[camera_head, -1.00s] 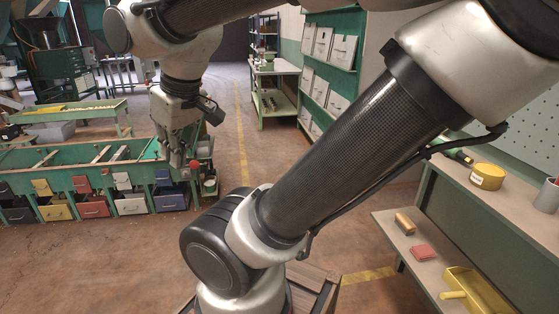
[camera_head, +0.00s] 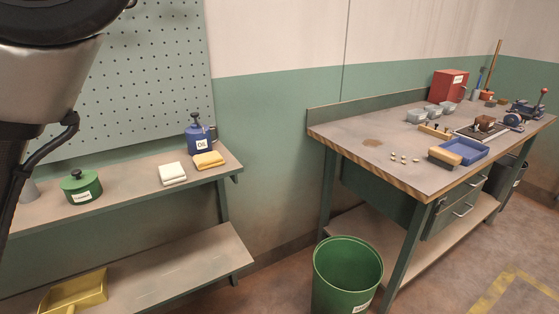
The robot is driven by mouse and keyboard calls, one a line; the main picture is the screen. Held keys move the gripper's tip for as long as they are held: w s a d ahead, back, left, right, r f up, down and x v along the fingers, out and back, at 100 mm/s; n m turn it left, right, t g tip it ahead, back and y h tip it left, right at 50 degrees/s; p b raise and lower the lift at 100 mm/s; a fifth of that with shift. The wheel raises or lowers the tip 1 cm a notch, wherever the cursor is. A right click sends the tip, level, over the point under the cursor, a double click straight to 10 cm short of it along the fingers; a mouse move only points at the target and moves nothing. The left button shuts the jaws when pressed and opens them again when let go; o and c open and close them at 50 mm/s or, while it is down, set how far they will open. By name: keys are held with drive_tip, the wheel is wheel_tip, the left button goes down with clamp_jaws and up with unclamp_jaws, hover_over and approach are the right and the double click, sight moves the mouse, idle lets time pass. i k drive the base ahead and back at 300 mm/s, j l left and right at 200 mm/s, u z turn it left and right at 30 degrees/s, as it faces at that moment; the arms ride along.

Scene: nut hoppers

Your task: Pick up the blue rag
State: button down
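I see no blue rag in this view. A folded white rag (camera_head: 172,174) and a folded yellow rag (camera_head: 208,160) lie side by side on the upper shelf (camera_head: 120,196) at the left. A blue oil can (camera_head: 198,136) stands just behind the yellow rag. My gripper is out of view; only part of my arm shows at the upper left.
A green tin (camera_head: 81,187) stands on the upper shelf, a yellow scoop (camera_head: 75,292) on the lower one. A green bin (camera_head: 346,277) stands before the workbench (camera_head: 375,165). The bench holds a blue tray (camera_head: 465,151), a brush (camera_head: 444,156), a red box (camera_head: 449,86) and small metal bins.

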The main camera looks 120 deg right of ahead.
sight(207, 161)
drive_tip(key=k+z, duration=0.15)
drive_tip(key=z, duration=3.4)
